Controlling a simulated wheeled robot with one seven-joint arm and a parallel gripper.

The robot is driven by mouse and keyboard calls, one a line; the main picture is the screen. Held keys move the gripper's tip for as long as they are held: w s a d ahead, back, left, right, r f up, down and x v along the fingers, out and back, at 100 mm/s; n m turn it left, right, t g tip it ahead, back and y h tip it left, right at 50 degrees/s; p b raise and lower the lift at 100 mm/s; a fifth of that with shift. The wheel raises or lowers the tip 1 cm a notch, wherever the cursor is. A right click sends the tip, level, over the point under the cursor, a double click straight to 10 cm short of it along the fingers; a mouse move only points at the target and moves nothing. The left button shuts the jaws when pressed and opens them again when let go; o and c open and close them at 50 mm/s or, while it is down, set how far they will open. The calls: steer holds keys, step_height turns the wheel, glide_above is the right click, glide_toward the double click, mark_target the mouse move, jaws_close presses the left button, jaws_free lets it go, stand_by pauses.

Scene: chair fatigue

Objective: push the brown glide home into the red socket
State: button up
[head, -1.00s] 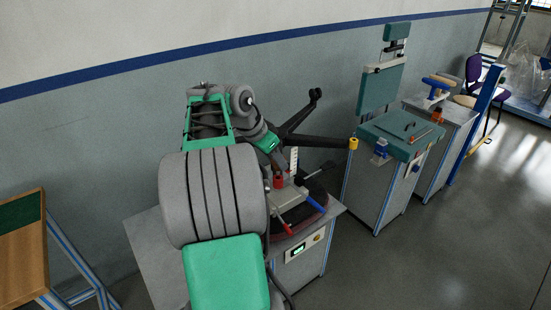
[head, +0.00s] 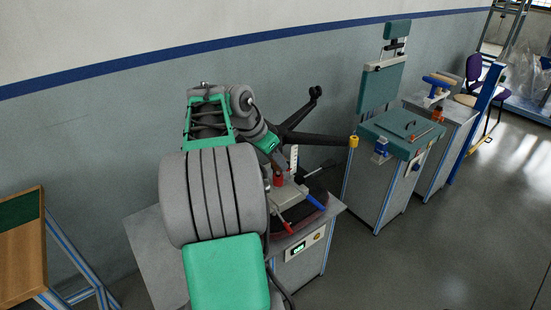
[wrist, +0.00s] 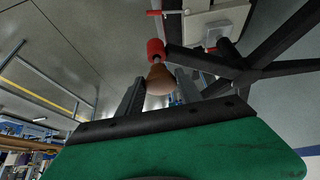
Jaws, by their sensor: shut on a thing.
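The brown glide (wrist: 160,82) sits between the two fingers of my gripper (wrist: 159,92) in the wrist view. Its narrow end points at the red socket (wrist: 155,50) and appears to meet it. I cannot tell how far the glide is inside. The red socket is on the end of a dark leg of the star-shaped chair base (wrist: 245,75). In the head view the red socket (head: 278,181) shows above the workbench, beside my arm.
The grey workbench (head: 150,250) has a control panel (head: 305,244) in front and red and blue handles on top. Another leg of the chair base ends in a yellow cap (head: 354,142). A teal test seat (head: 400,135) stands to the right. The floor at the right is clear.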

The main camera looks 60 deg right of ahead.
mark_target(272, 161)
steer(key=shift+f+b, duration=1.05)
steer(key=shift+f, duration=0.3)
steer(key=o, duration=1.3)
steer(key=shift+r, duration=0.1)
steer(key=shift+o, duration=0.2)
steer(key=shift+r, duration=0.1)
steer(key=p+v, duration=0.1)
steer(key=v, duration=0.6)
steer(key=shift+a+r, duration=0.2)
steer(key=shift+r, duration=0.1)
